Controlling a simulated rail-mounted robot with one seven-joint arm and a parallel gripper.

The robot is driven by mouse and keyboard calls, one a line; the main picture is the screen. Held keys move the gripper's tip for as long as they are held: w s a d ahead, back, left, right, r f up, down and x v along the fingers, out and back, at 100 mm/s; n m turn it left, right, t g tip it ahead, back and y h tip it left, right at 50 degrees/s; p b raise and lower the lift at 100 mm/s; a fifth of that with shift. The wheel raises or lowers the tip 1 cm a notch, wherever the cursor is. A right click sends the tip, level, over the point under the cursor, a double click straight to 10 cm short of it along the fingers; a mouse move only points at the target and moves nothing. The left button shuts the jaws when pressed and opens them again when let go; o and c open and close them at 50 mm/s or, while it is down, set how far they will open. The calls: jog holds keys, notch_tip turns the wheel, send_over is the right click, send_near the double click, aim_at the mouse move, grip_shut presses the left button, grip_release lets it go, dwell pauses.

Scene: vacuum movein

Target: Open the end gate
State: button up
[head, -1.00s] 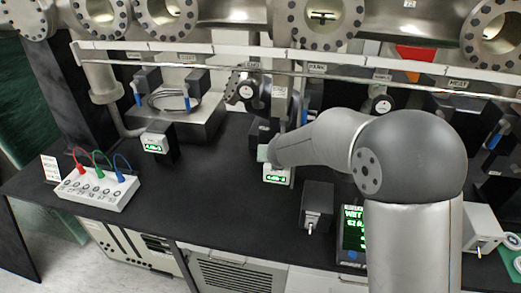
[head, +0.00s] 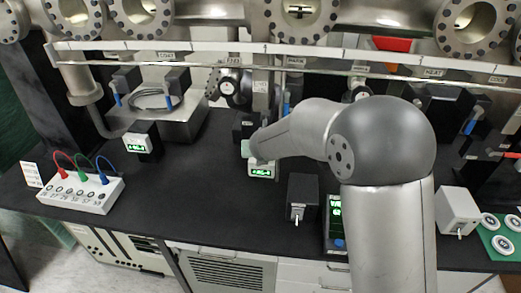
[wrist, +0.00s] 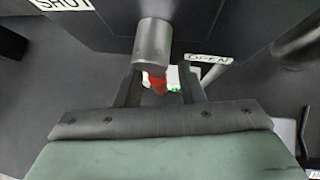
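In the wrist view, my gripper (wrist: 158,90) has its two dark fingers apart. A grey cylinder (wrist: 153,42) with a red part (wrist: 157,82) under it shows between and beyond the fingertips; I see no finger pressed on it. A label reading SHUT (wrist: 64,3) is at the upper left and one reading OPEN (wrist: 209,65) is right of the cylinder. In the head view, a dark valve body with a round flange (head: 229,87) stands under a small rail label, probably the end gate. My arm reaches to just below it, and the fingers are hidden there.
A small green-lit display (head: 261,171) is right by my arm's end. A dark box with a switch (head: 302,197) and a white box (head: 457,212) stand on the black bench. A long rail (head: 200,62) crosses above.

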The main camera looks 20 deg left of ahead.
jog(key=p+v, duration=0.4)
jog(key=v, duration=1.3)
jog(key=shift+s, duration=0.2)
